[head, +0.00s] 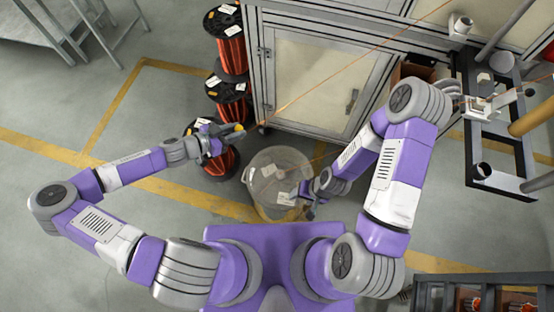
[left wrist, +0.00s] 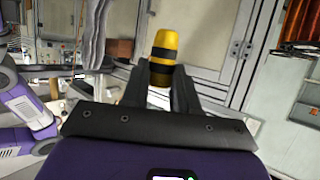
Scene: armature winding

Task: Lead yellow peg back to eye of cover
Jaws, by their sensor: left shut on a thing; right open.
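The yellow peg (head: 239,128) is at the tip of my left gripper (head: 229,132), above the copper spools in the head view. In the left wrist view the peg (left wrist: 165,45) is yellow with black bands and sticks out beyond the fingers of my left gripper (left wrist: 160,84), which are shut on it. A round translucent cover (head: 268,172) tops a drum on the floor, right of and below the peg. Its eye is too small to make out. My right gripper (head: 308,208) is open near the cover's right edge; its fingers are small in view.
Several copper wire spools (head: 229,45) stand beside a framed cabinet (head: 318,85). A thin orange wire (head: 345,70) slants across the cabinet front. A black frame (head: 487,178) with a machine stands at the right. Open floor (head: 130,125) lies to the left.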

